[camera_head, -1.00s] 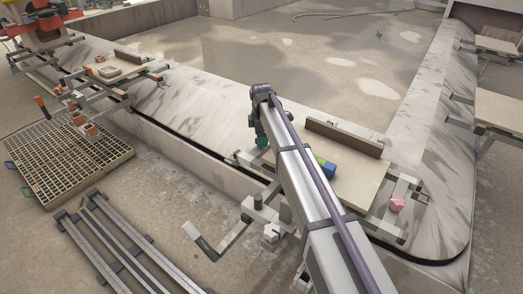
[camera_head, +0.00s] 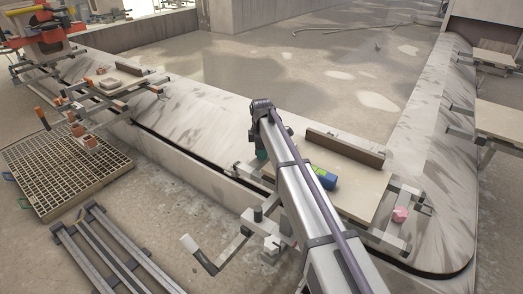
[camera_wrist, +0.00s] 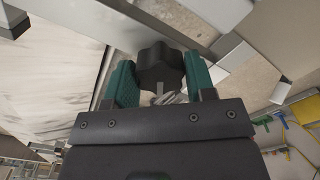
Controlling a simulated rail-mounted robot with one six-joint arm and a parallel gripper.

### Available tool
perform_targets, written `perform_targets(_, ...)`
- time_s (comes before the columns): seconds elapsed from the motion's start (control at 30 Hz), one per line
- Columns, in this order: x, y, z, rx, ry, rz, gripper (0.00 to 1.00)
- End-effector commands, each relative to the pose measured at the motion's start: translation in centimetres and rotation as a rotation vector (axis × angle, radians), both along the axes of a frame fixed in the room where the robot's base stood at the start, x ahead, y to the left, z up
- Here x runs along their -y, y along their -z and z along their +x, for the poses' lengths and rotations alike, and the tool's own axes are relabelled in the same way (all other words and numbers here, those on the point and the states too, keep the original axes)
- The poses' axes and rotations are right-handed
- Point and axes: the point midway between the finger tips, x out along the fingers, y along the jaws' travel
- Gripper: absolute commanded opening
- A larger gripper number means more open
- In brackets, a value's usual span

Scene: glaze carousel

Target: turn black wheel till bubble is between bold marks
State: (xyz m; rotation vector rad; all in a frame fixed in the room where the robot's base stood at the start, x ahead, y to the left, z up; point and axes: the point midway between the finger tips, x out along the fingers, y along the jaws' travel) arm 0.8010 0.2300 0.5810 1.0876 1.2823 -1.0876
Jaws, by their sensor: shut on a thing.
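The black wheel (camera_wrist: 160,66), a lobed knob, sits between the two green fingers of my gripper (camera_wrist: 160,78) in the wrist view. The fingers are shut on it from both sides. In the head view my gripper (camera_head: 262,154) is partly hidden by my arm, at the left edge of a pale board (camera_head: 352,196). A blue level with a green window (camera_head: 322,176) lies on this board, partly behind my arm. Its bubble and bold marks are too small to make out.
A brown upright strip (camera_head: 345,148) stands along the board's back edge. A pink object (camera_head: 400,215) sits on the frame at the right. A bent handle (camera_head: 204,257) sticks out in front. A floor grating (camera_head: 55,175) and rails lie at the left.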

Motion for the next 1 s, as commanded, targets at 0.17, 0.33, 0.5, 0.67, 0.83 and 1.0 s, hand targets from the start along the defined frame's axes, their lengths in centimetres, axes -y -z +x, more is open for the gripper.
perform_targets(0.17, 0.0, 0.01, -0.01, 0.0, 0.026, 0.0, 0.26)
perform_targets(0.33, 0.0, 0.01, -0.01, 0.0, 0.097, 0.0, 0.26)
perform_targets(0.5, 0.0, 0.01, -0.02, 0.0, 0.214, 0.0, 0.26)
perform_targets(0.67, 0.0, 0.01, -0.03, 0.0, 0.358, 0.0, 0.26)
perform_targets(0.83, 0.01, 0.01, -0.04, 0.0, 0.52, 0.0, 0.26)
perform_targets(1.0, 0.0, 0.02, -0.05, 0.0, 0.682, 0.0, 0.26)
